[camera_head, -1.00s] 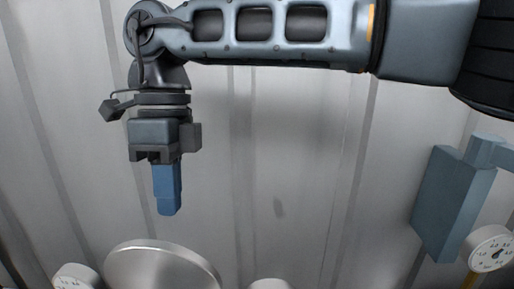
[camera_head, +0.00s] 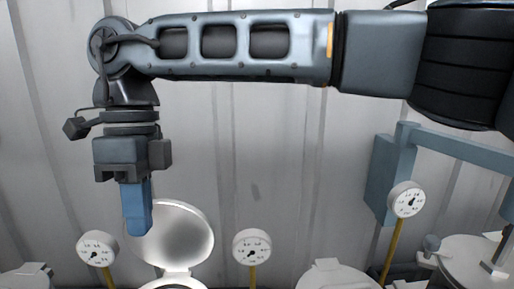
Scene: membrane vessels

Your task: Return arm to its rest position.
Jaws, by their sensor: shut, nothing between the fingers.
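My gripper (camera_head: 138,222) hangs at the left of the head view, pointing down, its blue fingers shut with nothing between them. My arm reaches from the upper right across to the gripper, with its forearm level. The fingertips appear in front of the left edge of a round, raised pale lid (camera_head: 181,233); I cannot tell how far apart they are in depth.
Dial gauges stand at the left (camera_head: 97,248), in the middle (camera_head: 252,247) and at the right (camera_head: 406,199) on yellow stems. A blue-grey frame (camera_head: 384,170) stands at the right. Pale vessel tops line the bottom. A ribbed grey wall (camera_head: 270,140) is behind.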

